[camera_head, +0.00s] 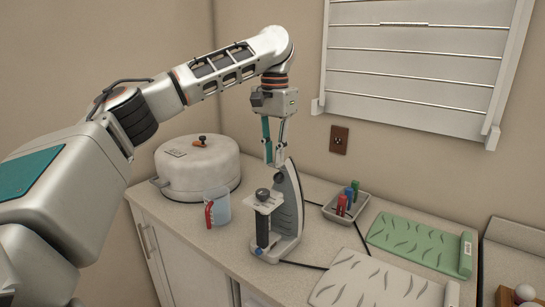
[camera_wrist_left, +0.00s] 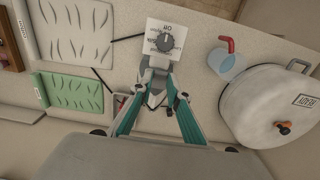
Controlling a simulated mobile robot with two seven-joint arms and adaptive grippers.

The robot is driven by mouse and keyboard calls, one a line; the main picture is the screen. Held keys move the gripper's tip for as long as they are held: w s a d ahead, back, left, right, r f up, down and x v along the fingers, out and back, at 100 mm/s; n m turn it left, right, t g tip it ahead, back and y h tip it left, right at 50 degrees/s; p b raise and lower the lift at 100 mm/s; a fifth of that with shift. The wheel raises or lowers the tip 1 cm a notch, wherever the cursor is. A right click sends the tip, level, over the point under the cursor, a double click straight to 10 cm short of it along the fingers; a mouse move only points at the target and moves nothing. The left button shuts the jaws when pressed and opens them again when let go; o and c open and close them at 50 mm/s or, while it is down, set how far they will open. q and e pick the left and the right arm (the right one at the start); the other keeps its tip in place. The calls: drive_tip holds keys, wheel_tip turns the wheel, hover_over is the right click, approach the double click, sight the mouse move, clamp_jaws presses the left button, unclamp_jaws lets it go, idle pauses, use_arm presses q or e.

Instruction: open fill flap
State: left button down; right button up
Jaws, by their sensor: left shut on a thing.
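A grey and white steam iron (camera_head: 291,208) stands upright on the counter, its pointed nose up. A white plate with a dark dial (camera_head: 263,195) is on its front; the dial also shows in the left wrist view (camera_wrist_left: 165,42). My left gripper (camera_head: 274,163) points down at the iron's upper end and is shut on a small part there. In the left wrist view its teal fingers (camera_wrist_left: 157,88) converge on the iron's nose end. The fill flap cannot be told apart from the fingers. My right gripper is not in view.
A clear measuring cup with a red handle (camera_head: 217,208) stands left of the iron, before a white lidded pot (camera_head: 197,168). A grey tray of markers (camera_head: 345,208) is right. Green (camera_head: 416,242) and white (camera_head: 372,282) mats lie at right. A dark cord runs past the iron.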

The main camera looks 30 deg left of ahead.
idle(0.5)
use_arm(q)
drive_tip(key=c, duration=1.9)
unclamp_jaws()
drive_tip(key=shift+w+f, duration=0.1)
wheel_tip(320, 180, up, 8)
drive_tip(key=shift+w+f, duration=0.1)
drive_tip(key=shift+f, duration=0.1)
